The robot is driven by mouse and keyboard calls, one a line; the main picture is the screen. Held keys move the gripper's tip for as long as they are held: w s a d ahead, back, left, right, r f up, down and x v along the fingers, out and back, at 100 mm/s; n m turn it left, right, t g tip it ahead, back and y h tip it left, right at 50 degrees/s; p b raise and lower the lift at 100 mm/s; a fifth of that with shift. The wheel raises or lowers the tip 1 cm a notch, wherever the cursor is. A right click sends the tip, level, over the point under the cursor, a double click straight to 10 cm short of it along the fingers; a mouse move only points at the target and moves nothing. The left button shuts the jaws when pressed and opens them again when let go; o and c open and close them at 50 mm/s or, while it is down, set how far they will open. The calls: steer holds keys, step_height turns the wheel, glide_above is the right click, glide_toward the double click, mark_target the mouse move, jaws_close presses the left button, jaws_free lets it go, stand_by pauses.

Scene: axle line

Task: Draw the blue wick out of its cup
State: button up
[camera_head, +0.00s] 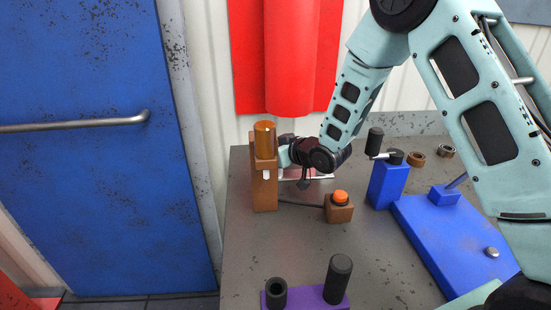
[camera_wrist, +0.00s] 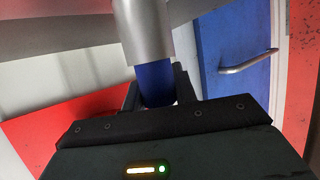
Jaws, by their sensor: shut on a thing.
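In the wrist view the blue wick (camera_wrist: 154,80) is a short, dark blue cylinder. It sits end to end with a silver cup (camera_wrist: 144,32), whose rim meets it. My gripper (camera_wrist: 157,88) is shut on the wick, with one dark finger on each side. The wick's lower end is partly hidden behind the gripper body. In the head view my gripper (camera_head: 284,157) is beside a brown stand (camera_head: 264,190) that carries a copper-coloured cylinder (camera_head: 264,138). I cannot make out the wick or the silver cup there.
An orange button on a brown box (camera_head: 340,208) stands close to my gripper. A blue block (camera_head: 388,185) and blue base (camera_head: 440,235) are to the right. A purple base (camera_head: 308,303) with black cylinders is in front. The grey table (camera_head: 240,240) is bare at front left.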

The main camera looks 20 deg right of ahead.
step_height(320, 180, up, 18)
stand_by(0.9)
